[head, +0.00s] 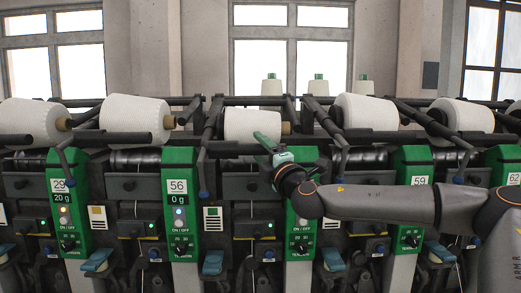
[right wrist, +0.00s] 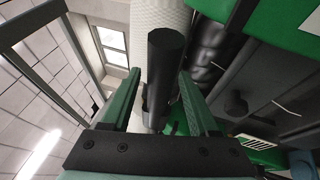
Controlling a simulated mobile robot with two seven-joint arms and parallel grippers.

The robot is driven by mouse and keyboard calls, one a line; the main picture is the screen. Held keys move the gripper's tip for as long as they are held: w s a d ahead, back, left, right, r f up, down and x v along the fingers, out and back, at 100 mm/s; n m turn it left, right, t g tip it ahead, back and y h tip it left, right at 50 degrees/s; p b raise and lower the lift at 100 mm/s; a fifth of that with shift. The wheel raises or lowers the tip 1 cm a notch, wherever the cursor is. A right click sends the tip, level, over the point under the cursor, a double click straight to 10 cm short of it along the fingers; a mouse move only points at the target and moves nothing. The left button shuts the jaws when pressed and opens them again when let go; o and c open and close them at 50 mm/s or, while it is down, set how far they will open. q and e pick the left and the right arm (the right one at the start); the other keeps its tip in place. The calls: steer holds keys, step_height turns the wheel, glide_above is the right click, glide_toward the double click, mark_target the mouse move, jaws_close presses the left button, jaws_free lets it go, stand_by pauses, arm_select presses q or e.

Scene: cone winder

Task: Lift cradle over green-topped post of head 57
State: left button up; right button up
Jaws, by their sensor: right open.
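The green-topped post (head: 300,246) in the middle stands between the posts marked 56 and 59. My right arm hides its number. The white cone (head: 250,124) left of it sits lower than the neighbouring cones, in its dark cradle. My right gripper (head: 266,141) is at this cone's lower right, in front of the post's top. In the right wrist view the black cradle handle (right wrist: 165,58) lies between the open green fingers (right wrist: 160,105), with gaps on both sides. The white cone (right wrist: 160,14) shows beyond it. My left gripper is out of view.
Green posts marked 56 (head: 179,195) and 59 (head: 412,180) stand on either side. Cones (head: 135,113) (head: 365,112) sit in neighbouring cradles with protruding black bars. My right forearm crosses in front of the machine from the right. Several green-tipped cones stand behind.

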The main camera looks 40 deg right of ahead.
jaws_close()
stand_by(0.6)
stand_by(0.9)
